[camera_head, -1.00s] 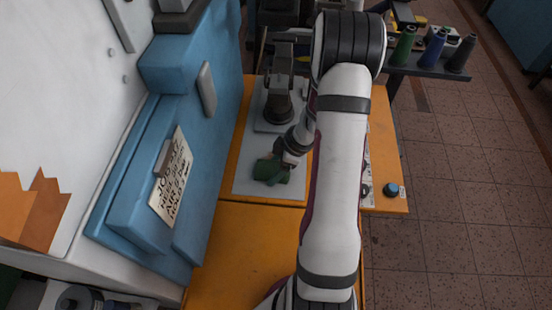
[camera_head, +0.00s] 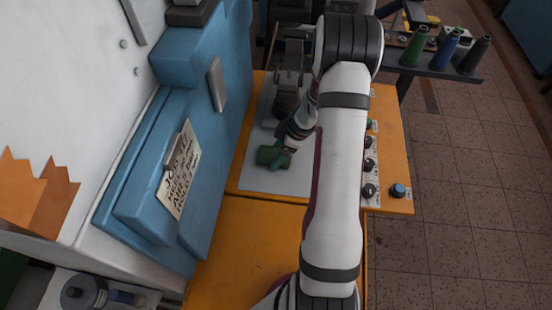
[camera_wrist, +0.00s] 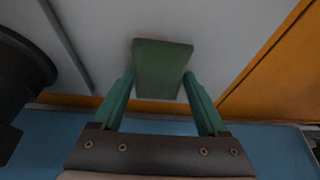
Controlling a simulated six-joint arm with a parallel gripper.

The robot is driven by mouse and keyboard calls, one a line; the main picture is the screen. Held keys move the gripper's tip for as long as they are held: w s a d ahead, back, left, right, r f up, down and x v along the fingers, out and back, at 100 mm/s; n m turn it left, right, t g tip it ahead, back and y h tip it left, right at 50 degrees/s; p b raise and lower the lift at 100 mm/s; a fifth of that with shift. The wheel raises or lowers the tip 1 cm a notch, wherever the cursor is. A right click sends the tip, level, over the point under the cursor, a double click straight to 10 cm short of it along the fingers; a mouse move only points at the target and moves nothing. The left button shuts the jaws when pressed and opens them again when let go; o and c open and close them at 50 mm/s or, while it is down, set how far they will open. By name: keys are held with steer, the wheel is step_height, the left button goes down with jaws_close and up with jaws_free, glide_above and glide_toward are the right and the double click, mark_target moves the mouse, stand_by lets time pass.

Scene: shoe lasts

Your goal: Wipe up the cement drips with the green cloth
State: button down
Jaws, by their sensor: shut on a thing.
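In the head view my gripper (camera_head: 285,147) is small and partly behind my own arm. The cloth is at or very near the plate's surface; contact is hard to tell. I cannot make out any cement drips on the plate in either view.
A dark post machine (camera_head: 288,95) stands on the plate just behind the cloth. The blue cabinet (camera_head: 150,190) with a paper note stands on the left. A row of black knobs (camera_head: 369,165) and a blue knob (camera_head: 398,190) lie right of my arm. The front orange bench (camera_head: 245,245) is clear.

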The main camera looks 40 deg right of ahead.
mark_target(270, 173)
steer(key=shift+w+d+f, duration=0.1)
steer(key=shift+w+d, duration=0.55)
steer(key=shift+d, duration=0.05)
steer(key=shift+w+d, duration=0.85)
steer(key=c, duration=1.5)
jaws_free()
steer(key=shift+w+d+r, duration=0.2)
steer(key=shift+d+r, duration=0.05)
steer(key=shift+s+a, duration=0.3)
steer(key=shift+s, duration=0.05)
jaws_close()
steer(key=shift+s+a+f, duration=0.15)
steer(key=shift+s+a, duration=1.4)
steer(key=shift+a, duration=0.05)
steer(key=shift+s+a+f, duration=0.15)
steer(key=shift+s+a, duration=1.35)
steer(key=shift+a, duration=0.05)
steer(key=shift+r, duration=0.1)
steer(key=shift+w+r, duration=0.1)
steer(key=shift+r, duration=2.85)
steer(key=shift+r, duration=1.5)
